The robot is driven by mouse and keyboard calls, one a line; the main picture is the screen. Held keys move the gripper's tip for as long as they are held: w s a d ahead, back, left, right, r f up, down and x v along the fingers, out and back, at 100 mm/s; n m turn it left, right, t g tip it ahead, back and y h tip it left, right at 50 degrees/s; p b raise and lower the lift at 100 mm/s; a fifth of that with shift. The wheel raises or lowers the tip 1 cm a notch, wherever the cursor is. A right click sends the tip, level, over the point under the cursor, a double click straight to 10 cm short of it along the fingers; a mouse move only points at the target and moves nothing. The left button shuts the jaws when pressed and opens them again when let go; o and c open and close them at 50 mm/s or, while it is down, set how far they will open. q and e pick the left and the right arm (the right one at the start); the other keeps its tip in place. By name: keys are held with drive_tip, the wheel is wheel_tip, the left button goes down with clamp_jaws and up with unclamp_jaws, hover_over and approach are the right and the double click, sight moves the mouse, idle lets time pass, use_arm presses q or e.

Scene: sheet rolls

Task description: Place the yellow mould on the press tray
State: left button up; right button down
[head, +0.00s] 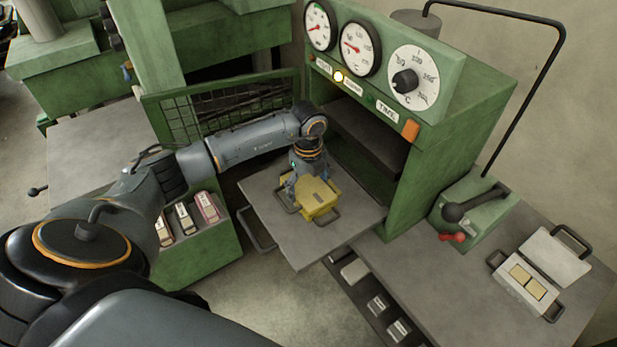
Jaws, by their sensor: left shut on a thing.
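The yellow mould (321,198) is a small block with dark loop handles on its sides. It is on or just above the grey press tray (300,247), which sticks out from the green press; I cannot tell whether it touches. My left gripper (298,187) is shut on the mould at its left side, with the arm reaching in from the left. The gripper hides part of the mould's far left side. My right gripper is not in view.
The press opening (361,135) lies behind the tray, under a panel with gauges (355,48). A lever box (474,212) and an open grey mould (527,284) are on the right table. A green rack with binders (186,219) stands left.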

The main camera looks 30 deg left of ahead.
use_arm(q)
drive_tip(key=shift+w, duration=0.1)
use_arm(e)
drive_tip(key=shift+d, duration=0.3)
use_arm(q)
drive_tip(key=o, duration=1.7)
drive_tip(key=shift+d+f, duration=0.1)
drive_tip(key=shift+s, duration=0.2)
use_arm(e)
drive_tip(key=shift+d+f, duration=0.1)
use_arm(q)
drive_tip(key=shift+r+b, duration=1.8)
drive_tip(key=shift+r, duration=4.35)
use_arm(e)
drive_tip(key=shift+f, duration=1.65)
